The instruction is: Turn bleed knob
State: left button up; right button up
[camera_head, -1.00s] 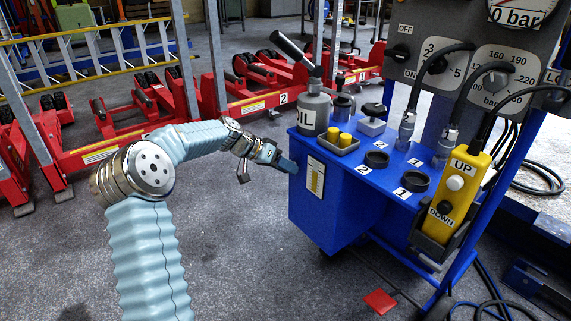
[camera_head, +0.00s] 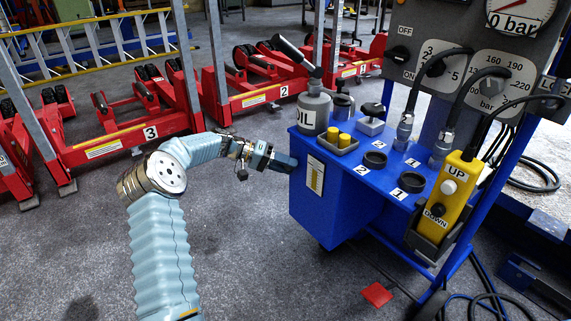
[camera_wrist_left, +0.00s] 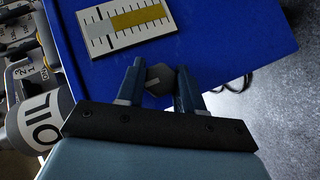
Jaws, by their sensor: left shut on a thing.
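The bleed knob (camera_wrist_left: 158,79) is a small grey faceted knob with a pale mark, at the side of the blue cabinet (camera_head: 335,205). In the left wrist view it sits between the two dark blue fingers of my left gripper (camera_wrist_left: 160,72), which is shut on it. In the head view my left gripper (camera_head: 287,163) reaches the cabinet's left side from the left, and the knob is hidden there. A white level gauge with a yellow bar (camera_head: 315,176) is on the cabinet; it also shows above the fingers in the left wrist view (camera_wrist_left: 125,24).
A yellow UP/DOWN pendant (camera_head: 448,200) hangs at the right. Red jacks (camera_head: 120,140) stand behind my arm. The floor left of the cabinet is clear.

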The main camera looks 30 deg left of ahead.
pick_arm(q)
jog(key=shift+d, duration=0.1)
dwell(0.3)
jog(key=o, duration=1)
jog(key=shift+o, duration=0.2)
jog(key=p+v, duration=0.1)
jog(key=v, duration=1.2)
jog(key=shift+a, duration=0.35)
jog(key=shift+s+r, duration=0.1)
